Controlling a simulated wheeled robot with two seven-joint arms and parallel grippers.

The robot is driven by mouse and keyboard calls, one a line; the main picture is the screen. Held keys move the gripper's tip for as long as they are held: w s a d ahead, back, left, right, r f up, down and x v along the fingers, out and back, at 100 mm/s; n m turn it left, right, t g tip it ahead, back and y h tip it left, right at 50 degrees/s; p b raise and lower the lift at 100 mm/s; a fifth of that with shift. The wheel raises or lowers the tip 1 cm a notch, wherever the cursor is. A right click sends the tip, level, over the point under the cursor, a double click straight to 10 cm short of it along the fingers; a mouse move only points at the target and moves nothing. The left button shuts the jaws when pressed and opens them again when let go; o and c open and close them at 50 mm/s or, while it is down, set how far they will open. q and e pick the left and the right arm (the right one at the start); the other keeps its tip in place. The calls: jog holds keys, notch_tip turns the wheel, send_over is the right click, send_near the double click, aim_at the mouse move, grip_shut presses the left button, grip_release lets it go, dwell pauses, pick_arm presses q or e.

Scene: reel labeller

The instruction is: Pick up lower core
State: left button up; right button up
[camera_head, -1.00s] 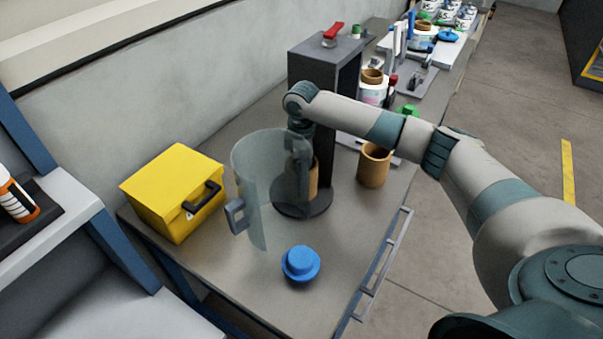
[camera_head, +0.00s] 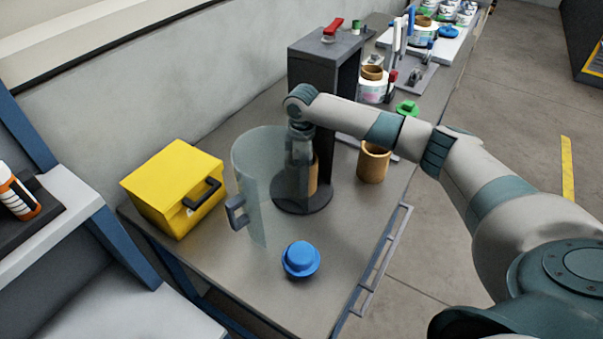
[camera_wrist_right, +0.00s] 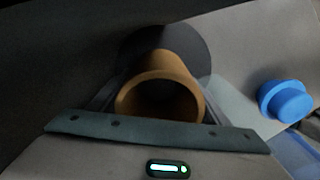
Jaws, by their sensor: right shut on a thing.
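A brown cardboard core (camera_head: 313,178) stands on the round dark base (camera_head: 303,200) of the grey labeller, partly hidden behind my right gripper (camera_head: 301,180). In the right wrist view the core (camera_wrist_right: 162,95) shows its open end between the fingers, and my right gripper (camera_wrist_right: 160,110) is shut on it. A second brown core (camera_head: 374,164) stands on the bench to the right of the labeller. My left gripper is in neither view.
A curved clear guard (camera_head: 255,185) with a grey handle stands left of the gripper. A yellow box (camera_head: 172,188) is at the left and a blue knobbed part (camera_head: 300,262) is in front. The dark labeller column (camera_head: 305,70) stands behind.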

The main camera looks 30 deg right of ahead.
jog(key=shift+r, duration=0.1)
jog(key=shift+r+b, duration=0.35)
jog(key=shift+r, duration=0.2)
notch_tip(320, 180, up, 2)
jog(key=shift+r+b, duration=0.2)
jog(key=shift+b, duration=0.4)
jog(key=s+d+r+b, duration=0.3)
jog(key=s+d+r, duration=0.4)
jog(key=s+d, duration=0.1)
jog(key=shift+d+r, duration=0.2)
jog(key=shift+d, duration=0.05)
jog(key=shift+s, duration=0.1)
